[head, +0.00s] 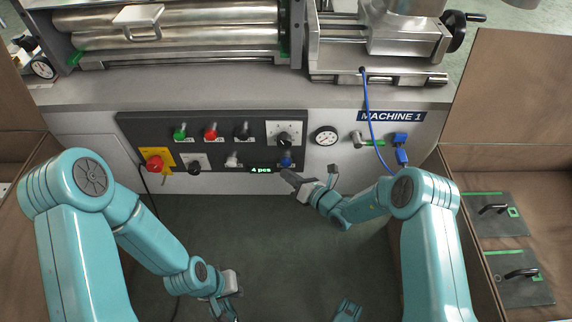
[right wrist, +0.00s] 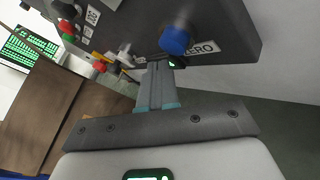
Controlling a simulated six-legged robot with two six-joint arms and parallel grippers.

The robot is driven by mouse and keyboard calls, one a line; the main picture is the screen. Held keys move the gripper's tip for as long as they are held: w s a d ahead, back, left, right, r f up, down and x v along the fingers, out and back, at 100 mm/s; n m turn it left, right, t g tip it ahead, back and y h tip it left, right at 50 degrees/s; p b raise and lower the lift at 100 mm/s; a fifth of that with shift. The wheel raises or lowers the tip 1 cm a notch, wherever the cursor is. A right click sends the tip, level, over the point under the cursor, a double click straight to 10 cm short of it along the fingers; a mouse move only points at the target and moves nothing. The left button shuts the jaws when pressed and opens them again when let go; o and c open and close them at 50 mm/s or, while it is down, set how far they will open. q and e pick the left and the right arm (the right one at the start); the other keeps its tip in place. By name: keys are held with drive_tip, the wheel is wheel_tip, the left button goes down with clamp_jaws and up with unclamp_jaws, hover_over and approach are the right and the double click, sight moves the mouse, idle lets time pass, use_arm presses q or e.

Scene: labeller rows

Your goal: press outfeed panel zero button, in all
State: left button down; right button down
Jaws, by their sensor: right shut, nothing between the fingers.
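The dark outfeed panel (head: 215,158) runs along the machine front. A blue button (head: 285,160) sits at its lower right, and in the right wrist view this blue button (right wrist: 174,40) is beside a label reading ZERO (right wrist: 204,48). A small green display (head: 261,170) next to it reads "4 pcs". My right gripper (head: 287,176) is shut and empty, its tip just below the blue button. In the right wrist view the shut fingers (right wrist: 160,68) point at the panel near the button; I cannot tell whether they touch. My left gripper (head: 226,308) hangs low, away from the panel; its jaws are unclear.
Green (head: 180,133), red (head: 211,132) and black (head: 241,131) controls, a black rotary knob (head: 284,139) and a red emergency stop (head: 154,164) are on the panel. A gauge (head: 326,136) and a blue cable (head: 370,125) are at right. Open floor lies below.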

drive_tip(key=shift+w, duration=0.35)
drive_tip(key=shift+w+b, duration=0.5)
drive_tip(key=shift+b, duration=0.05)
idle(0.5)
drive_tip(key=shift+s, duration=0.1)
drive_tip(key=shift+s+p, duration=0.7)
drive_tip(key=shift+s, duration=0.15)
drive_tip(key=s+p, duration=0.3)
drive_tip(key=s, duration=0.2)
idle(0.3)
drive_tip(key=shift+d, duration=0.1)
idle(0.6)
